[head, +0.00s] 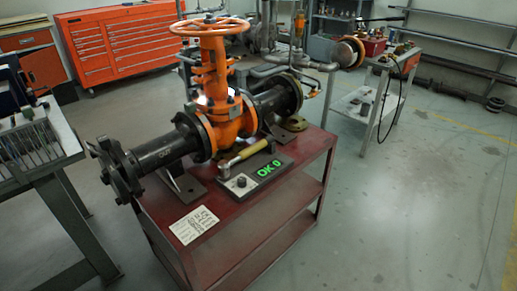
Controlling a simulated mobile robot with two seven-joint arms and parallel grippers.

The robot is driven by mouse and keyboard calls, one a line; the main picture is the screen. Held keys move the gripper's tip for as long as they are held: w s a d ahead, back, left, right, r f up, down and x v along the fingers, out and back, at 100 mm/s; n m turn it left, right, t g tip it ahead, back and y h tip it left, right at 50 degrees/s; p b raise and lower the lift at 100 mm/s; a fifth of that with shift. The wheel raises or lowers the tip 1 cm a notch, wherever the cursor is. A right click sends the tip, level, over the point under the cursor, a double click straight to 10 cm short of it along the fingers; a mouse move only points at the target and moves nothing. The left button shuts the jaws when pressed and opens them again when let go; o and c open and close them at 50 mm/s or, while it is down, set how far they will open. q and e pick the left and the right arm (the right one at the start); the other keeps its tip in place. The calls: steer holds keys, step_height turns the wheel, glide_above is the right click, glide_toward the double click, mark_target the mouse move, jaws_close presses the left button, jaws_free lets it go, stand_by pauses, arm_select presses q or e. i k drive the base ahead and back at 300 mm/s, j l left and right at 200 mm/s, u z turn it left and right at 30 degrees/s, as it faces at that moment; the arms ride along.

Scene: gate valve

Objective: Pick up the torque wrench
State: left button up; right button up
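The torque wrench (249,151) appears to be the tool with a yellowish handle and a silver end. It lies slantwise at the front of the orange gate valve (222,95), by a dark panel (262,177) with a knob and a green "OK 0" display. Its silver end points to the lower left, near the knob. I cannot tell whether it rests on the panel or in a holder. Neither of my grippers shows in the head view, and nothing is seen holding the wrench.
The valve and its black pipe (156,154) stand on a red cart (300,190); the flanged pipe end overhangs its left side. A paper tag (194,224) lies at the cart's front. A tool bench (38,150) stands left, a grey table (357,105) right. Floor at right is clear.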

mark_target(224, 166)
steer(key=i+l, duration=0.1)
steer(key=l, duration=0.2)
steer(key=i+l+u, duration=0.1)
steer(key=l, duration=0.2)
steer(key=i+l, duration=0.15)
steer(key=l, duration=0.15)
steer(key=i+l, duration=0.25)
steer(key=l, duration=0.15)
steer(key=i+l+u, duration=0.15)
steer(key=l, duration=0.25)
steer(key=i, duration=0.1)
